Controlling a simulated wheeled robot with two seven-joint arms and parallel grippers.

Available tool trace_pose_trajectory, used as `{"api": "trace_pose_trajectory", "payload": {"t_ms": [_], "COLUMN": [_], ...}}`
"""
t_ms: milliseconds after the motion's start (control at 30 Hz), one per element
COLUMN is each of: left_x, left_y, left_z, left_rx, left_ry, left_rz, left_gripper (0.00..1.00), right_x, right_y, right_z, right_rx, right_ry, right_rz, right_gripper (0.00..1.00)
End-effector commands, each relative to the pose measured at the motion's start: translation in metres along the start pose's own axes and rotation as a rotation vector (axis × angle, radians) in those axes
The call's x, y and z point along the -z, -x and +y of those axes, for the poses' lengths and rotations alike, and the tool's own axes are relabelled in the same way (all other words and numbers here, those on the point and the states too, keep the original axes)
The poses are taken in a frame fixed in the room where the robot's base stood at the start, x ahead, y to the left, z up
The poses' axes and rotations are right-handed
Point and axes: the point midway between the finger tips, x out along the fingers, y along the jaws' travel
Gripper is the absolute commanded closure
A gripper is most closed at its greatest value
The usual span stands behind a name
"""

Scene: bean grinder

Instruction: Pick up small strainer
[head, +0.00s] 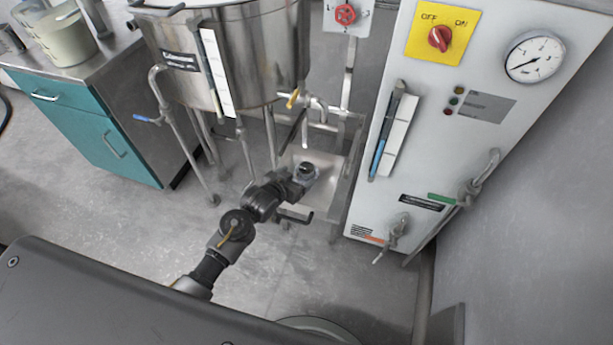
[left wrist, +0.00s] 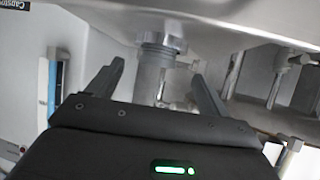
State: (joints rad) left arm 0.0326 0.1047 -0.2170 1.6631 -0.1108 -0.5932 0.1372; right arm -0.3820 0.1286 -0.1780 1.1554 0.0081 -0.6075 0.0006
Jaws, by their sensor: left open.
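In the head view, my left gripper (head: 298,181) is at the end of the dark arm, over the metal sink below the tank. A small round grey piece with a dark centre (head: 308,168) shows at its tip. In the left wrist view, my left gripper (left wrist: 157,71) is open, with its fingers spread. A grey cylinder with a wider collar (left wrist: 150,72) stands beyond and between the fingers. It may be the small strainer, but I cannot be sure. Contact with the fingers cannot be told. My right gripper is in neither view.
A white control cabinet (head: 425,125) rises close on the right. A teal-fronted counter (head: 75,125) is at the left. Open grey floor lies in front of the counter.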

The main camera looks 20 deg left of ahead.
Motion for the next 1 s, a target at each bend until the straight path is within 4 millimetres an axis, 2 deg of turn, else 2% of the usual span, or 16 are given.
{"api": "trace_pose_trajectory", "payload": {"t_ms": [233,500,600,867,1000], "left_x": [0.001,0.005,0.005,0.006,0.005], "left_y": [-0.008,-0.047,-0.054,-0.056,-0.056], "left_z": [0.0,0.002,0.002,0.002,0.002], "left_rx": [0.0,0.0,-0.001,-0.001,0.0], "left_ry": [0.0,-0.001,-0.001,-0.001,-0.001], "left_rz": [0.001,0.0,0.0,0.001,0.0], "left_gripper": [0.21,0.21,0.21,0.21,0.39], "right_x": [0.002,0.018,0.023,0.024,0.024], "right_y": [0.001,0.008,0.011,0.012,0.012], "right_z": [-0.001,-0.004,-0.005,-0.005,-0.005], "right_rx": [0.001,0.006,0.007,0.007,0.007], "right_ry": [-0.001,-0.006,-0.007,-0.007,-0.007], "right_rz": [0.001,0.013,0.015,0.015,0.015], "right_gripper": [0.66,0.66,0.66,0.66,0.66]}}
